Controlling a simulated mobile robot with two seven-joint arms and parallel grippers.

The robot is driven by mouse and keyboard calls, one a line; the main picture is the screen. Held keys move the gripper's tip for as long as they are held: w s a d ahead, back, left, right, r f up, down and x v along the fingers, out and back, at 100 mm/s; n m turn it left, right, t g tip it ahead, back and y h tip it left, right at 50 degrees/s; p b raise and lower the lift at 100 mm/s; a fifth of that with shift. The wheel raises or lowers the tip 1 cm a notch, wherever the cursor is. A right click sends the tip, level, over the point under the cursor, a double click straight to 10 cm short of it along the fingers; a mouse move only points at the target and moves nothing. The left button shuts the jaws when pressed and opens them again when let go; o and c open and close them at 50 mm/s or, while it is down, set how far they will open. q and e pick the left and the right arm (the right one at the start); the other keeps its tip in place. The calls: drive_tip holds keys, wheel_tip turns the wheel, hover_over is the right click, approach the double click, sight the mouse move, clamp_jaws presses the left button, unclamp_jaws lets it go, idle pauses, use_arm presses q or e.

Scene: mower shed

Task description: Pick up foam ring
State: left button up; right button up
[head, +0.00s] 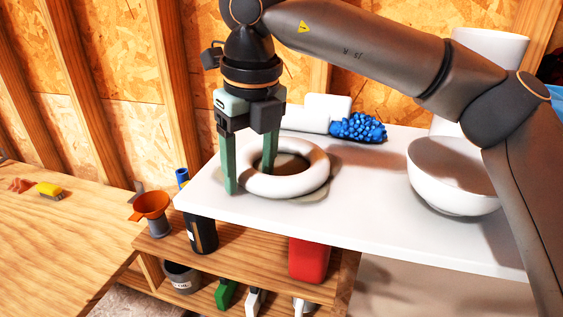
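The foam ring (288,187) is a thick, pale ring lying flat on a greyish round mat (322,188) near the left end of the white tabletop. My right gripper (249,180) points down over the ring's left side with its green fingers spread. One finger is outside the ring at the left, and the other reaches into the hole, with the ring's wall between them. The inner fingertip is hidden behind the ring's front wall. Any contact with the wall is hard to make out. My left gripper is out of view.
A blue bristly brush head (358,127) and a white container (328,107) are behind the ring. A white bowl (452,178) stands to the right. Below are wooden shelves with a black can (201,236) and a red container (308,260). An orange funnel (150,205) is at left.

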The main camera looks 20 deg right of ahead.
clamp_jaws()
idle(0.3)
drive_tip(key=shift+r, duration=0.15)
